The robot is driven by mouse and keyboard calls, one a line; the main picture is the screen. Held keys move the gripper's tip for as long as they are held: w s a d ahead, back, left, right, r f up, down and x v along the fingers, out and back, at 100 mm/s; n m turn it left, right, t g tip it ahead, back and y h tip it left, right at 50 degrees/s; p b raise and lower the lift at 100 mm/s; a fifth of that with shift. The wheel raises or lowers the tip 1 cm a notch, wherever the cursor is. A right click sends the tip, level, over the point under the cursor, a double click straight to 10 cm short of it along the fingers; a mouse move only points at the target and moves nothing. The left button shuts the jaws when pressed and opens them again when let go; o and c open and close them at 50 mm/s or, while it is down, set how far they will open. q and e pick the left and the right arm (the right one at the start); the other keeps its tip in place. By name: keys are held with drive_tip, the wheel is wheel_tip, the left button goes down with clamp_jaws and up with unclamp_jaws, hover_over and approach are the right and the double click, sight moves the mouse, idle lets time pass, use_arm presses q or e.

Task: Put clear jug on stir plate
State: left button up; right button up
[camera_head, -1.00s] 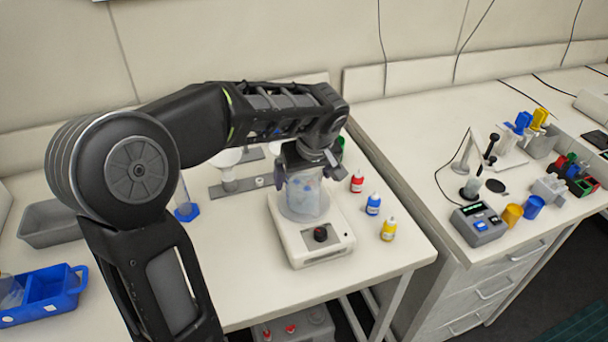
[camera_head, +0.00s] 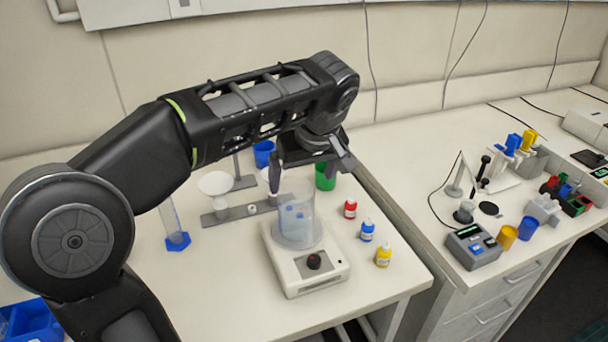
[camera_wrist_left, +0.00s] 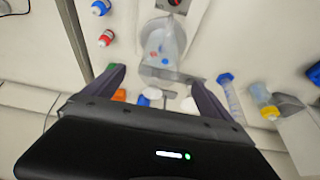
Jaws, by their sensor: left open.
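The clear jug (camera_head: 297,222) stands upright on the white stir plate (camera_head: 309,268), with small blue pieces visible inside it. In the left wrist view the jug (camera_wrist_left: 163,50) shows blue and red spots and lies beyond the fingertips, on the stir plate (camera_wrist_left: 178,8). My left gripper (camera_head: 312,180) is above the jug, with one finger at its back left and one at its upper right. It is open; in the left wrist view its fingers (camera_wrist_left: 157,75) are spread with no object between them. My right gripper is not in view.
Red (camera_head: 350,209), blue (camera_head: 367,231) and yellow (camera_head: 384,256) bottles stand right of the stir plate. A green cup (camera_head: 325,178) is behind it. A grey balance-like stand (camera_head: 228,213) and a blue-based cylinder (camera_head: 177,240) are to the left. The bench's front right corner is clear.

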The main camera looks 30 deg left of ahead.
use_arm(q)
drive_tip(key=shift+s+d+r, duration=0.15)
drive_tip(key=shift+r, duration=0.35)
idle(2.1)
